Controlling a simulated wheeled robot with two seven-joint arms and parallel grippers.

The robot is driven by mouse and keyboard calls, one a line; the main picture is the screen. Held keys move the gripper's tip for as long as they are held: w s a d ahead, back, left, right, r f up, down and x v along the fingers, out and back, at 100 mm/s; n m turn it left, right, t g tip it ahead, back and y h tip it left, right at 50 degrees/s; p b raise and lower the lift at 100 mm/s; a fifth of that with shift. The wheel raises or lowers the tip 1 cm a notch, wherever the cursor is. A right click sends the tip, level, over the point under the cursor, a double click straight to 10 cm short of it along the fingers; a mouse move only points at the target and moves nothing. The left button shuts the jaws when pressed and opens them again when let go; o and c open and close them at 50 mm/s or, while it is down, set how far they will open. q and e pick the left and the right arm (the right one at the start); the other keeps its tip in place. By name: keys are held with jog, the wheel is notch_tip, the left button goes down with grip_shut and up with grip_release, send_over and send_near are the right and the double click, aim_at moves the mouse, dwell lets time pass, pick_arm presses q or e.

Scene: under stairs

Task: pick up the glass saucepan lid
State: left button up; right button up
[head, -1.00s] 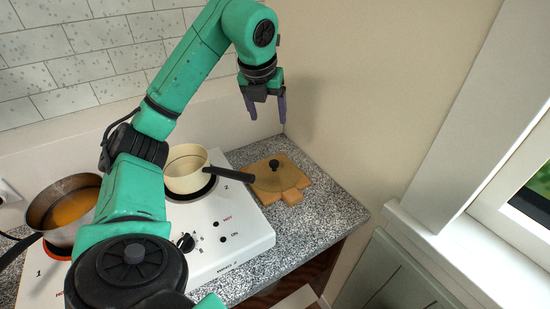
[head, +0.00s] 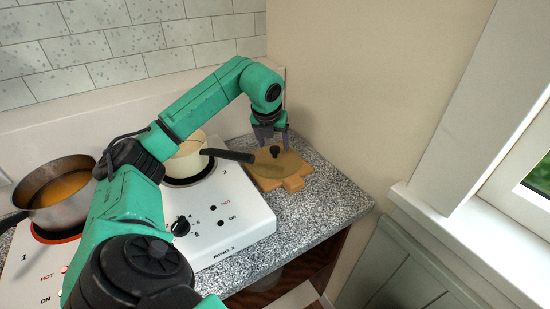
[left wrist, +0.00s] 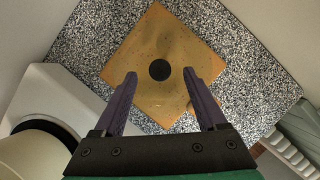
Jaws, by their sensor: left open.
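The glass saucepan lid (head: 285,164) lies on a wooden board (head: 296,184) at the right end of the counter. Its clear glass is hard to make out, but its black knob (head: 275,152) shows plainly. In the left wrist view the knob (left wrist: 160,70) lies ahead of the fingertips, midway between their lines. My left gripper (head: 270,143) is open and empty, pointing down just above and behind the knob in the head view. In the left wrist view its two purple fingers (left wrist: 160,74) are spread apart. My right gripper does not show.
A cream saucepan (head: 186,160) stands on the white hob (head: 240,226), its black handle reaching toward the board. A steel pan (head: 58,208) with orange contents stands at the left. A wall and window sill (head: 440,225) bound the right side.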

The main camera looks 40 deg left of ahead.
pick_arm(q)
jog(key=shift+x, duration=1.2)
grip_shut()
dwell(0.4)
